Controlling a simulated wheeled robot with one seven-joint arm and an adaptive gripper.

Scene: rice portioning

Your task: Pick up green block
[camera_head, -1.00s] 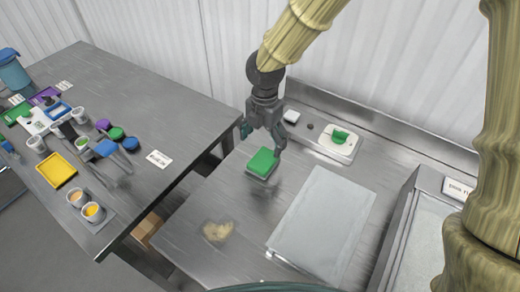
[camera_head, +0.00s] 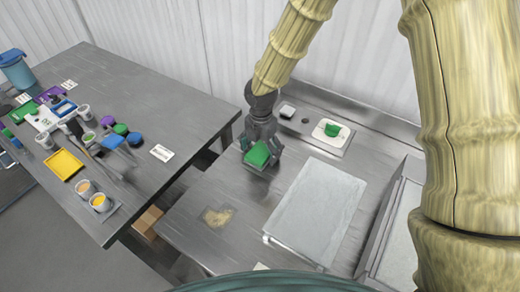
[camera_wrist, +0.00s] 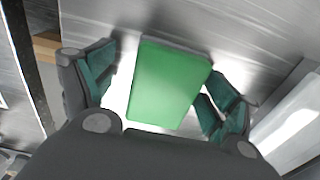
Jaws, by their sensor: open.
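The green block (camera_head: 257,154) lies on the steel table, with a grey layer under its green top. In the wrist view the green block (camera_wrist: 168,84) sits between the two fingers, with a visible gap on its left and a narrower one on its right. My gripper (camera_head: 258,148) is open and low over the block, its fingers on either side. The gripper also shows in the wrist view (camera_wrist: 160,88), with teal finger pads. The fingertips' height relative to the block is hard to tell.
A pale board (camera_head: 318,212) lies right of the block. A scale (camera_head: 334,137) with a green item stands behind. The left table (camera_head: 120,85) holds cups, a yellow tray (camera_head: 63,164) and utensils.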

